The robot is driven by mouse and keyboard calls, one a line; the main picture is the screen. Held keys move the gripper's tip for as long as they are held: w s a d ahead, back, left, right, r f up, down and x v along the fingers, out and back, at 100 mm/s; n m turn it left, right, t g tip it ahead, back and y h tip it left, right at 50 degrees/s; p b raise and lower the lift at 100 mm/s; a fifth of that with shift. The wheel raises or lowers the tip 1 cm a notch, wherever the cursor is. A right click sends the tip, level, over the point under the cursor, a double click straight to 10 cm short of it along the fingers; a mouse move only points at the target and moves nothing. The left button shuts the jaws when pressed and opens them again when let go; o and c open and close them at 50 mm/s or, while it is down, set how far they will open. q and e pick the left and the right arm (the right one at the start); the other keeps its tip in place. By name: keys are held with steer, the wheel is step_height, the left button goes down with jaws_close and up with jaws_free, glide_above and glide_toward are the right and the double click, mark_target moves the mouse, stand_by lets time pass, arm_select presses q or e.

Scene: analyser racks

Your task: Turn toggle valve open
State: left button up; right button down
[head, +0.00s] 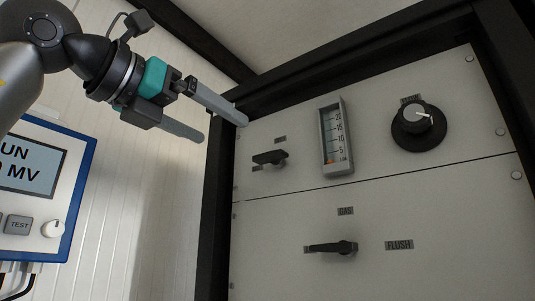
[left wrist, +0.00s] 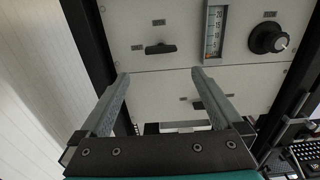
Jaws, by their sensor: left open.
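The rack panel (head: 300,215) carries two black handles. The upper-left handle (head: 270,158) is a short bar lying nearly level; it also shows in the left wrist view (left wrist: 160,49). A lower lever (head: 333,247) lies nearly level under a "GAS" label, with a "FLUSH" label to its right. I cannot tell for sure which one is the toggle valve. My left gripper (head: 222,130) is open and empty, up and left of the upper handle and apart from it. In the left wrist view its spread fingers (left wrist: 160,73) reach toward the panel below that handle. My right gripper is not in view.
A flow gauge (head: 324,140) and a round black knob (head: 419,125) sit right of the upper handle. A black frame post (head: 217,215) edges the panel's left side. A blue-edged display box (head: 70,190) hangs on the white wall at left.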

mark_target(266, 155)
arm_select(q)
steer(key=p+x, duration=0.5)
steer(key=x, duration=0.9)
steer(key=shift+w+d+f, duration=0.1)
steer(key=shift+w+d, duration=0.15)
steer(key=c, duration=1.1)
steer(key=shift+c, duration=0.2)
